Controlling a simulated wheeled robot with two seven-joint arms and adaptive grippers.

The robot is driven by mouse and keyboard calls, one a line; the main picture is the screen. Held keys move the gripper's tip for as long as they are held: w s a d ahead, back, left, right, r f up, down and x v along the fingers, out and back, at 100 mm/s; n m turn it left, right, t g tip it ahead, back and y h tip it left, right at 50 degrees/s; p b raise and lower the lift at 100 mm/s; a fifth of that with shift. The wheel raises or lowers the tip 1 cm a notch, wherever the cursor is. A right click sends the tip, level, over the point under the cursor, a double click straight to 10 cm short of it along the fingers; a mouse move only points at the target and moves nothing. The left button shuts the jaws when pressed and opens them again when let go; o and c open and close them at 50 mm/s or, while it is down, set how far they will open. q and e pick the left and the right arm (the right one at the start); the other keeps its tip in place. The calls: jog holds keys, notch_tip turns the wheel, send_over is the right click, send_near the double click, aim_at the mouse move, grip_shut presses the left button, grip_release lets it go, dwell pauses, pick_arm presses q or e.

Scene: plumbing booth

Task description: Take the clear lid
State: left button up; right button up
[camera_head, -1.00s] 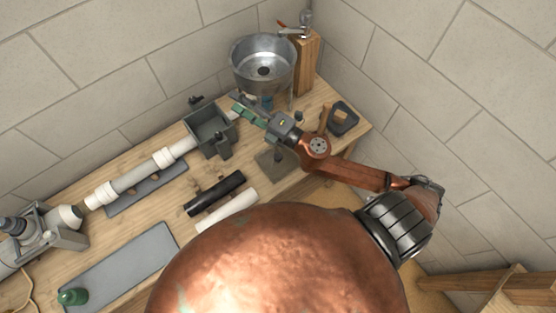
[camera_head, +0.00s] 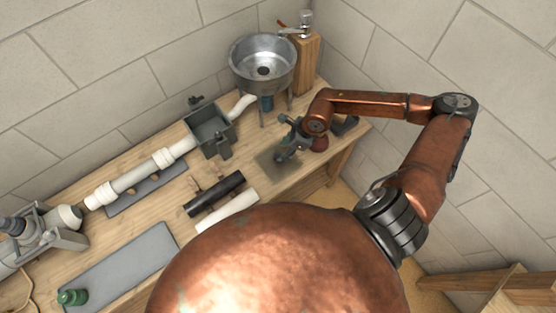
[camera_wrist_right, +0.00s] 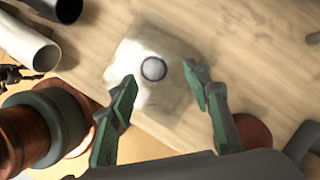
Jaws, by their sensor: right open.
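The clear lid (camera_wrist_right: 143,98) is a see-through square plate with a round dark-rimmed knob or ring. It lies flat on the wooden bench. In the head view the lid (camera_head: 268,163) is a greyish square below the sink, partly covered by my right gripper (camera_head: 283,155). In the right wrist view my right gripper (camera_wrist_right: 162,84) is open, its two green fingers spread to either side of the lid's near part. Nothing is between them; whether they touch the lid I cannot tell.
A grey open box (camera_head: 211,131) on the pipe line stands left of the lid, with a metal sink bowl (camera_head: 262,66) behind. A black pipe (camera_head: 214,194) and a white pipe (camera_head: 228,212) lie to the front left. A reddish round thing (camera_wrist_right: 253,131) is close to my right finger.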

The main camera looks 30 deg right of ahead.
aim_at(278, 156)
jog(key=x, duration=0.3)
jog(key=shift+a+f, duration=0.25)
jog(key=shift+a, duration=0.25)
jog(key=shift+f, duration=0.35)
jog(key=shift+c, duration=0.7)
grip_shut()
